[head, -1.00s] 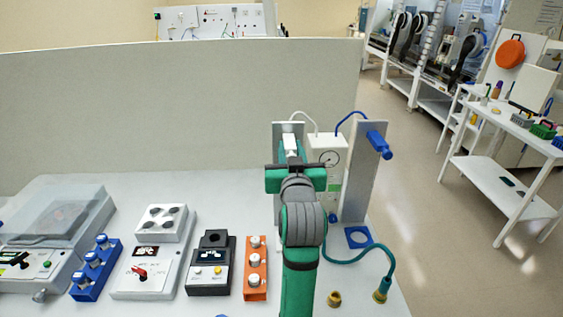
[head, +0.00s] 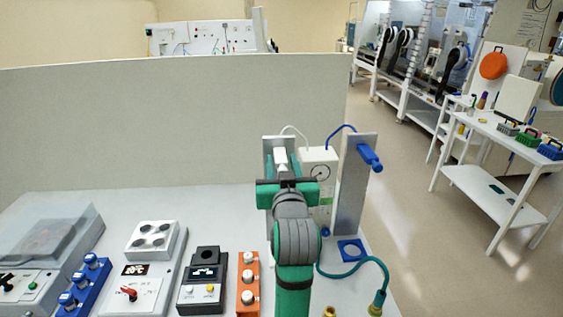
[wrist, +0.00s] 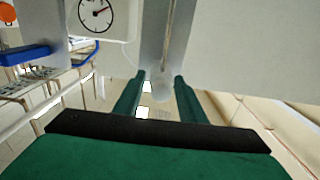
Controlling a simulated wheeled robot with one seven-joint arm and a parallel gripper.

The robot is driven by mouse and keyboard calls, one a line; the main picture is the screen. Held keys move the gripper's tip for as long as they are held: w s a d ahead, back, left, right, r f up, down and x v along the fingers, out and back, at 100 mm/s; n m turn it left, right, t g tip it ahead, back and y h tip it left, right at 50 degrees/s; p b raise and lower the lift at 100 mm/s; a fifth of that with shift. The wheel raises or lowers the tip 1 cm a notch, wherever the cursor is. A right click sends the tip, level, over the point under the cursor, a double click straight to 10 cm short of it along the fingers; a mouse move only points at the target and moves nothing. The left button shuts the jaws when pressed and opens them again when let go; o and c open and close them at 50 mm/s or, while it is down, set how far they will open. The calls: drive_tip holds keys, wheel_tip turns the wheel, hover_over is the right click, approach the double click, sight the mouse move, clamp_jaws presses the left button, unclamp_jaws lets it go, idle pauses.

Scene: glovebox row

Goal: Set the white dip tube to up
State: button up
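The white dip tube (head: 280,157) shows as a short white piece near the top of the left grey upright (head: 268,150). In the head view my green gripper (head: 284,171) is in front of it and hides its lower part. In the wrist view my gripper (wrist: 160,78) has its two green fingers apart, one on each side of a pale round piece (wrist: 160,91), probably the tube's end. Narrow gaps seem to show beside this piece, and I cannot tell if either finger touches it.
A blue handle (head: 369,157) is on the right upright (head: 355,190). A white box with a gauge (head: 320,171) stands between the uprights. A teal hose (head: 360,265) lies at the right. An orange block (head: 248,282) and a black device (head: 204,281) stand left of my arm.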

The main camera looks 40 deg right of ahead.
drive_tip(key=v, duration=0.9)
drive_tip(key=shift+s+a, duration=0.3)
